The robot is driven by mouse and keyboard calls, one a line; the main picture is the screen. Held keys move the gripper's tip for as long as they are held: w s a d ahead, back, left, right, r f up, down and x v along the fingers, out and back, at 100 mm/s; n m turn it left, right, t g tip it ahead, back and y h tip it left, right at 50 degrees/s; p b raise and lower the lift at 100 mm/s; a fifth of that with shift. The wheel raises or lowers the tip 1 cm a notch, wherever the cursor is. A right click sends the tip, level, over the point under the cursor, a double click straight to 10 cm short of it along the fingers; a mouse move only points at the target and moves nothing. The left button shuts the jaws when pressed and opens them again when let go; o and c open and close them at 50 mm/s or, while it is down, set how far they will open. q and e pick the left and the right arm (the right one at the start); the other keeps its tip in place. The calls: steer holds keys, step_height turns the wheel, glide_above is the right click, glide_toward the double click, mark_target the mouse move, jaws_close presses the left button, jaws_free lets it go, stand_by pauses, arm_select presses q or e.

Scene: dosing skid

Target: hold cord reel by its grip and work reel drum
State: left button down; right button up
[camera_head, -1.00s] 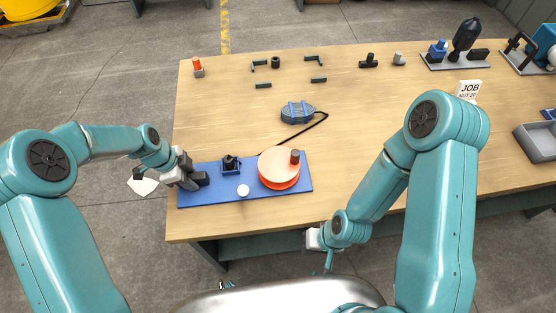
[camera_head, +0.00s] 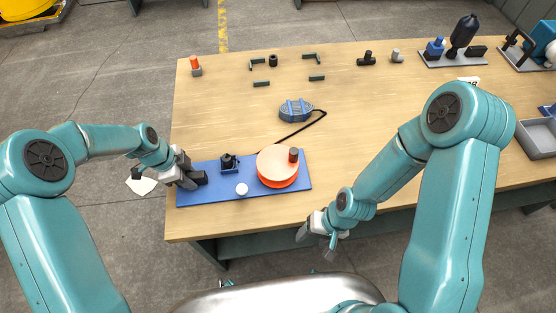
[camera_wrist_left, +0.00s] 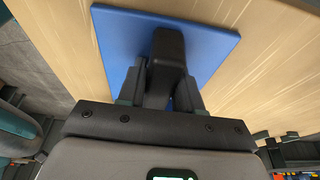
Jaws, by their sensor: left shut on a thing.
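The cord reel is a blue base plate (camera_head: 213,194) lying near the table's front left edge. An orange reel drum (camera_head: 277,166) with a dark upright knob (camera_head: 293,155) sits on its right part. A black grip (camera_head: 200,178) stands at its left end. My left gripper (camera_head: 190,181) is shut on this grip; the left wrist view shows the grip (camera_wrist_left: 166,62) between the fingers. My right gripper (camera_head: 317,232) hangs beyond the table's front edge, right of and nearer than the drum, touching nothing. Its fingers look spread apart.
A dark cord (camera_head: 308,127) runs from the reel to a blue wound block (camera_head: 296,110). A white ball (camera_head: 241,190) and a small black fitting (camera_head: 229,163) are on the plate. Several small dark parts lie at the back. A grey tray (camera_head: 537,138) is at the right.

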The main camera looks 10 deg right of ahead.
mark_target(294, 152)
steer(key=w+r, duration=0.3)
steer(key=w+d+r+m, duration=0.1)
steer(key=w+r, duration=0.2)
steer(key=w, duration=0.1)
steer(key=w+r+m+g+h, duration=0.1)
steer(key=w+r, duration=0.2)
steer(key=r, duration=0.1)
steer(key=shift+w+d, duration=0.15)
steer(key=shift+w, duration=0.2)
steer(key=w+a+r+m+h, duration=0.1)
steer(key=w+r, duration=0.2)
steer(key=r, duration=0.1)
steer(key=w+a+r+m+t+h, duration=0.1)
steer(key=w+r, duration=0.2)
steer(key=r, duration=0.1)
steer(key=w+a+r+m+h, duration=0.1)
steer(key=w+r+m, duration=0.1)
steer(key=w+r, duration=0.1)
steer(key=shift+w+a+r+t, duration=0.2)
steer(key=shift+a+r+t, duration=0.1)
steer(key=shift+r, duration=0.35)
steer(key=shift+f, duration=4.9)
steer(key=c, duration=0.7)
steer(key=shift+c, duration=0.2)
